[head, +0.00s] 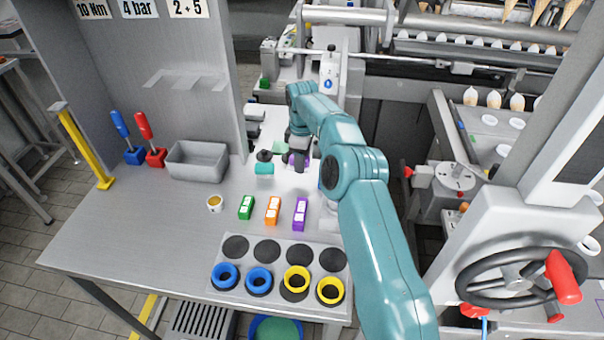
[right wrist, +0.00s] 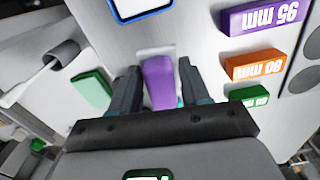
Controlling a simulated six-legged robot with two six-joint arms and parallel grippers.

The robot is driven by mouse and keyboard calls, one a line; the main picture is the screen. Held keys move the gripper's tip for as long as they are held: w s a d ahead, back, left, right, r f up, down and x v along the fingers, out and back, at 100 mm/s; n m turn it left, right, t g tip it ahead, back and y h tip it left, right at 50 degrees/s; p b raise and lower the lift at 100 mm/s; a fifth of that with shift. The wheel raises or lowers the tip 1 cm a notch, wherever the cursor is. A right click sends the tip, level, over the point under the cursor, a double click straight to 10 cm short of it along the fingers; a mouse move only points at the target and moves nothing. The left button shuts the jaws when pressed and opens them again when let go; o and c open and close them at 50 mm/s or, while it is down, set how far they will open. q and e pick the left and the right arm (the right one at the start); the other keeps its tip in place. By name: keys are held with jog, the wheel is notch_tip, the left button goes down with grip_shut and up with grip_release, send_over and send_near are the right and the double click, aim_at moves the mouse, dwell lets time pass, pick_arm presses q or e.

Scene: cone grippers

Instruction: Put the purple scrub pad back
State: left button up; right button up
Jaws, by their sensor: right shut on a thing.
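The purple scrub pad (right wrist: 159,82) is between the two dark fingers of my right gripper (right wrist: 158,88) in the right wrist view. The gripper is shut on it. In the head view my right gripper (head: 298,156) is at the back of the bench, and only small bits of purple show beside its fingers. A green pad (right wrist: 92,90) lies on the light surface beside the gripper in the wrist view, apart from it. My left gripper is not in view.
Purple (head: 300,214), orange (head: 273,210) and green (head: 246,207) labelled blocks stand mid-bench. A small cup (head: 214,203) and a grey bin (head: 197,160) are left of them. Blue and yellow rings sit on a plate (head: 235,300) at the front. A machine handwheel (head: 520,278) stands right.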

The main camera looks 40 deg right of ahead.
aim_at(303, 180)
notch_tip(303, 180, down, 4)
jog(key=shift+f+p, duration=0.15)
jog(key=shift+p, duration=0.35)
jog(key=shift+w+f, duration=0.15)
jog(key=shift+f, duration=0.15)
jog(key=shift+s, duration=0.25)
jog(key=shift+w+f, duration=0.1)
jog(key=o, duration=1)
jog(key=shift+w+f, duration=0.1)
jog(key=shift+f, duration=0.05)
